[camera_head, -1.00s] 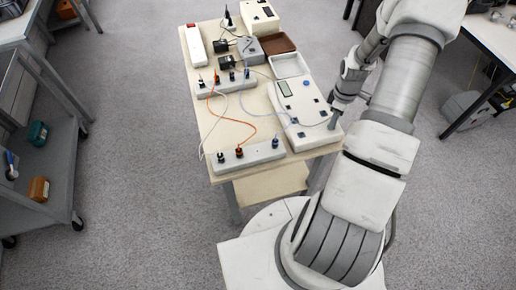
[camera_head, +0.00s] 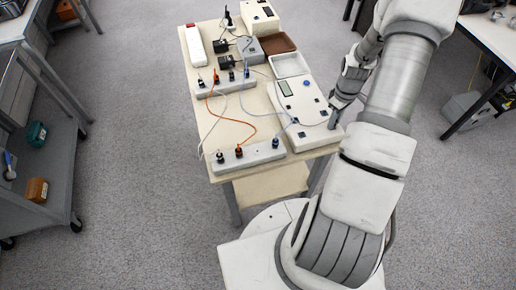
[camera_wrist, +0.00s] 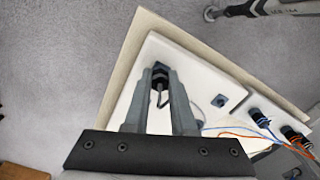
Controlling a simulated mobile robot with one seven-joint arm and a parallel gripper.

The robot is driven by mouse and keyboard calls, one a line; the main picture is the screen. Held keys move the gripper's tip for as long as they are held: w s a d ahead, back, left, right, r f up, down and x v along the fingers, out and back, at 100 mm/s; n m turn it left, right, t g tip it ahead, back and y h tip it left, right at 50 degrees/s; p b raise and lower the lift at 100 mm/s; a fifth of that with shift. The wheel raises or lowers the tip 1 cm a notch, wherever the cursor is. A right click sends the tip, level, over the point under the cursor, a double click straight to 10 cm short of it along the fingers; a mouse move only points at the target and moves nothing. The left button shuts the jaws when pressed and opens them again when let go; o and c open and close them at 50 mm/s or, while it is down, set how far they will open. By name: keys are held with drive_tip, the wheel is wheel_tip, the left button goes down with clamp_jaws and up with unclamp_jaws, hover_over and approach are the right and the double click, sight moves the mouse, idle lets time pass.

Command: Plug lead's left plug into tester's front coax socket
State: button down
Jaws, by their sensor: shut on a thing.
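In the head view my gripper (camera_head: 334,112) is at the tester's right edge. A light blue lead (camera_head: 270,113) runs toward it.
A grey strip with plugs (camera_head: 258,155) lies at the table's front edge, and another strip (camera_head: 212,86) behind it. An orange lead (camera_head: 247,119) loops between them. A white tray (camera_head: 289,64) and a brown tray (camera_head: 277,44) stand behind the tester.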

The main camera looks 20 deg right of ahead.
drive_tip(key=shift+m, duration=0.4)
drive_tip(key=shift+m+b, duration=0.6)
drive_tip(key=shift+m, duration=1.3)
drive_tip(key=c, duration=0.7)
unclamp_jaws()
drive_tip(key=shift+o, duration=0.2)
drive_tip(key=shift+r, duration=0.1)
drive_tip(key=shift+r+p, duration=1.55)
drive_tip(key=shift+r, duration=0.9)
